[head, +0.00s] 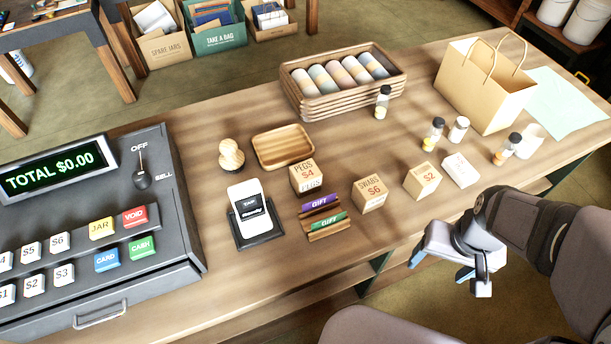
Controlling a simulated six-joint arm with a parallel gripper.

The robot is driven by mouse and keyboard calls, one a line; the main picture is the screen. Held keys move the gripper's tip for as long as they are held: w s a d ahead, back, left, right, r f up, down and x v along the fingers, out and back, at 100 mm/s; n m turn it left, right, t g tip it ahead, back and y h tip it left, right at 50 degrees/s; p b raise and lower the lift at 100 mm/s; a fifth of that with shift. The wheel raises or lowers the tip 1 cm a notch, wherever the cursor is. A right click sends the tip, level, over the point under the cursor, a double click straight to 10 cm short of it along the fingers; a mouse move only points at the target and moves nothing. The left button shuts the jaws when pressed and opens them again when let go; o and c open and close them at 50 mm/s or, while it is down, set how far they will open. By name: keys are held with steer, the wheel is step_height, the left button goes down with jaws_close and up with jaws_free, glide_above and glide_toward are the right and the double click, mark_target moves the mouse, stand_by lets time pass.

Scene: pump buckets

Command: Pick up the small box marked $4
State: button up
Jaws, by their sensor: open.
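The small box marked $4 (307,177) stands upright on the wooden counter. It is tan with red lettering that reads PEGS $4. It sits behind the purple and green gift cards and left of the box marked SWABS $6 (369,194). A third tan box marked $2 (422,181) stands further right. My gripper (476,281) is open and empty at the counter's front edge, right of and nearer than all three boxes. It is well apart from the $4 box.
Gift cards (327,226) in a wooden holder and a card reader (254,212) stand close to the $4 box. A wooden tray (283,146) is behind it. Small bottles (433,134), a white packet (460,170) and a paper bag (484,86) are right. The register (90,230) fills the left.

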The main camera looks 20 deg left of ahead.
mark_target(306, 175)
steer(key=w+a+r+n+t+p, duration=0.1)
steer(key=w+r+n+t+p, duration=0.25)
steer(key=w, duration=0.35)
steer(key=w+a+r+n+t+p, duration=0.1)
steer(key=w+r+n+t+p, duration=0.3)
steer(key=w, duration=0.4)
steer(key=w+a+f+t+y+b, duration=0.1)
steer(key=a+y, duration=0.2)
steer(key=a, duration=0.6)
steer(key=a+f+y, duration=0.2)
steer(key=a, duration=0.7)
steer(key=s+a+f+y, duration=0.1)
steer(key=s+a, duration=0.1)
steer(key=a, duration=0.2)
steer(key=s+a+f+n+y+b, duration=0.1)
steer(key=s+a+y, duration=0.1)
steer(key=s+a, duration=0.1)
steer(key=s+a+f+n+y+b, duration=0.1)
steer(key=s+a+y, duration=0.1)
steer(key=a, duration=0.2)
steer(key=shift+s+a, duration=0.15)
steer(key=shift+a, duration=0.2)
steer(key=shift+b+x, duration=0.9)
steer(key=shift+x, duration=0.1)
